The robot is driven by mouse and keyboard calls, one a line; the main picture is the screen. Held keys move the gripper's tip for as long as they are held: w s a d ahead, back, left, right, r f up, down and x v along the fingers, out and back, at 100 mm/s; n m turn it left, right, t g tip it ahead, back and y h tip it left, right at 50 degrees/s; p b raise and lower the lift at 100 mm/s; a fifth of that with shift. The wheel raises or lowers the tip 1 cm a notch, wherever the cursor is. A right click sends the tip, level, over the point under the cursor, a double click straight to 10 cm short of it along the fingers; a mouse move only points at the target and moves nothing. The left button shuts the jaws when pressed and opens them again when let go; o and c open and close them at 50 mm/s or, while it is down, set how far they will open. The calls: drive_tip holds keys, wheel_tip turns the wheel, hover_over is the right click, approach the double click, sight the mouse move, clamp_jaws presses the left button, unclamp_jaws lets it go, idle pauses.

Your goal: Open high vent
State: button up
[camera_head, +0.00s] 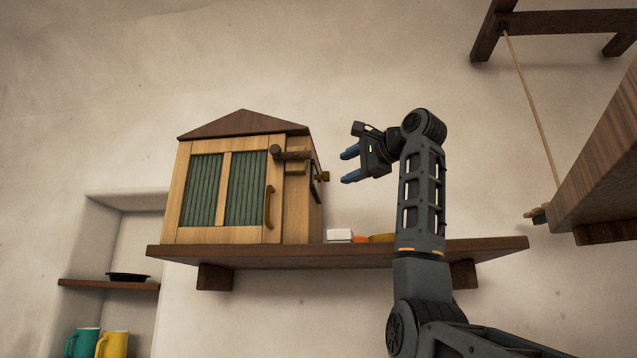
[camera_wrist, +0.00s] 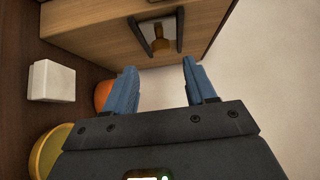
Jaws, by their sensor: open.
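A wooden cabinet (camera_head: 224,232) with a peaked roof and green slatted front panels stands on a wall shelf. On its right side a small fitting with a brass knob (camera_head: 323,177) sticks out; I take this for the vent. In the wrist view the cabinet side (camera_wrist: 90,28) shows a pale opening between two dark rails (camera_wrist: 180,30), with the brass knob (camera_wrist: 161,44) in it. My gripper (camera_head: 350,165) is open and empty, to the right of the knob and apart from it. In the wrist view its blue fingers (camera_wrist: 160,72) point toward the knob, with nothing between them.
On the shelf (camera_head: 330,255), below my gripper, are a white block (camera_head: 339,235), an orange item (camera_head: 361,239) and a yellow bowl (camera_head: 382,238). A wooden rack with a cord (camera_head: 533,110) hangs at the right. A wall niche with mugs (camera_head: 112,344) is lower left.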

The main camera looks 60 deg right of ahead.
drive_tip(key=p+x, duration=0.2)
drive_tip(key=x, duration=0.5)
drive_tip(key=shift+w+p, duration=0.3)
drive_tip(key=shift+p, duration=0.05)
drive_tip(key=shift+d+r, duration=0.1)
clamp_jaws()
